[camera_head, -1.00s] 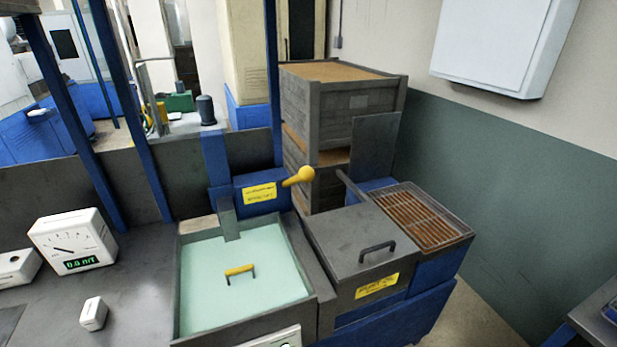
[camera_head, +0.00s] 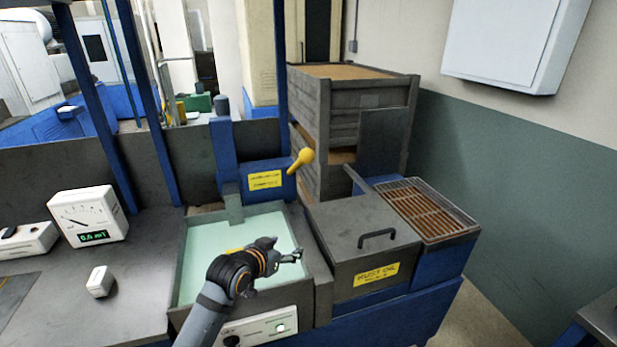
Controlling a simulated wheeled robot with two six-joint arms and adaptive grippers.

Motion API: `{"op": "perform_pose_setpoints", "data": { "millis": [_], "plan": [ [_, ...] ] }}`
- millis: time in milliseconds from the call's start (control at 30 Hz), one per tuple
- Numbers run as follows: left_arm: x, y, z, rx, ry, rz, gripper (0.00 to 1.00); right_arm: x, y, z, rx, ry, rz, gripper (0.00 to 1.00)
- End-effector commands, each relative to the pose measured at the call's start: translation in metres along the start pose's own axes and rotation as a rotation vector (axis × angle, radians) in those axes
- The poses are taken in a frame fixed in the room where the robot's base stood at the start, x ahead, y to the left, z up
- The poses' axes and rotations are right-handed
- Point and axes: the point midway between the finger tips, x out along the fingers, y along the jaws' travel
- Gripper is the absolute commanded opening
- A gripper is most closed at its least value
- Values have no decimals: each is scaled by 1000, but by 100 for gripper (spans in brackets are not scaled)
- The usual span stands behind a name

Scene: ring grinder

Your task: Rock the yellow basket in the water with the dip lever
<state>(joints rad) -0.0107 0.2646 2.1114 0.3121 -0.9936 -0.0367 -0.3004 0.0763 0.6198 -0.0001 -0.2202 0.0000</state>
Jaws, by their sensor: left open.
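The dip lever, with a yellow knob (camera_head: 301,159), sticks up to the right from a blue housing with a yellow label (camera_head: 266,180) behind the tank. The tank (camera_head: 180,262) holds pale green water (camera_head: 211,240). The yellow basket handle (camera_head: 234,250) shows only as a small strip, mostly hidden behind my left arm. My left gripper (camera_head: 299,255) is open and empty over the tank's right rim, in front of and below the lever knob, apart from it. My right gripper is not in view.
A grey lidded box labelled rust oil (camera_head: 350,240) stands right of the tank, with a wire rack (camera_head: 428,210) beyond it. A control panel (camera_head: 262,327) is at the tank's front. A gauge meter (camera_head: 88,216) and a small white box (camera_head: 100,281) sit on the left bench.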

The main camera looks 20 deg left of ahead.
Motion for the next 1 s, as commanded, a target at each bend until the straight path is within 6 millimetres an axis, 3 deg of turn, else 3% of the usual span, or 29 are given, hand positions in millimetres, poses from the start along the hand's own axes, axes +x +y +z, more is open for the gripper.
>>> {"op": "perform_pose_setpoints", "data": {
  "millis": [33, 100, 200, 300, 567, 1000],
  "plan": [
    [4, -7, -39, 4, 92, 6, 66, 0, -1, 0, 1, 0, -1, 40],
    [6, -16, -90, 2, 216, 16, 66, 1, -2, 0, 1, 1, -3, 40],
    [-1, -27, -153, -3, 369, 28, 66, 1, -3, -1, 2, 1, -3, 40],
    [-8, -34, -189, -9, 460, 35, 66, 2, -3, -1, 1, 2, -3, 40],
    [-6, -37, -204, -14, 489, 36, 66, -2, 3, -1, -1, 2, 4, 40],
    [68, -33, -243, -14, 486, 38, 66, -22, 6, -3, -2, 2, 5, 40]
  ]
}}
